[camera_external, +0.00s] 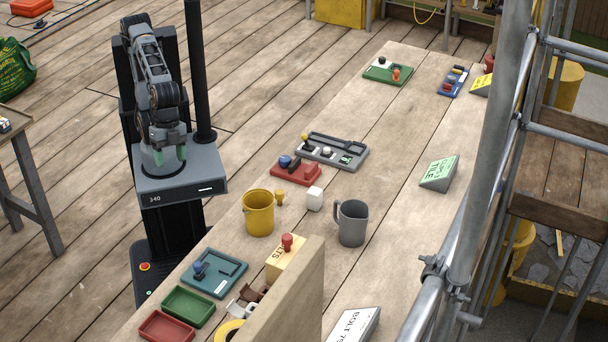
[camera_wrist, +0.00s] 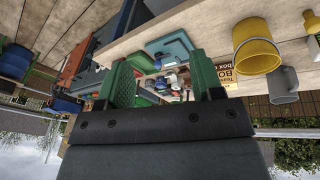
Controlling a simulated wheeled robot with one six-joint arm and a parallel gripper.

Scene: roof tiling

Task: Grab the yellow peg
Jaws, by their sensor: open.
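A small yellow peg with a round head (camera_external: 279,196) stands on the long wooden table, just right of the yellow bucket (camera_external: 258,212) and left of a white cube (camera_external: 314,199). Another small yellow knob (camera_external: 305,138) shows at the left end of a dark grey tray (camera_external: 345,163). My gripper (camera_external: 169,158) hangs over my own base, left of the table and well apart from both. Its green fingers are spread and empty, and they also show in the wrist view (camera_wrist: 165,78). A yellowish shape (camera_wrist: 311,22) at that view's right edge is cut off; I cannot tell whether it is the peg.
A grey mug (camera_external: 351,223) stands right of the cube. A red tray (camera_external: 296,172) with knobs lies behind the bucket. A teal tray (camera_external: 240,272), green tray (camera_external: 188,307) and upright board (camera_external: 290,295) crowd the near end. Scaffold poles (camera_external: 485,150) stand at right.

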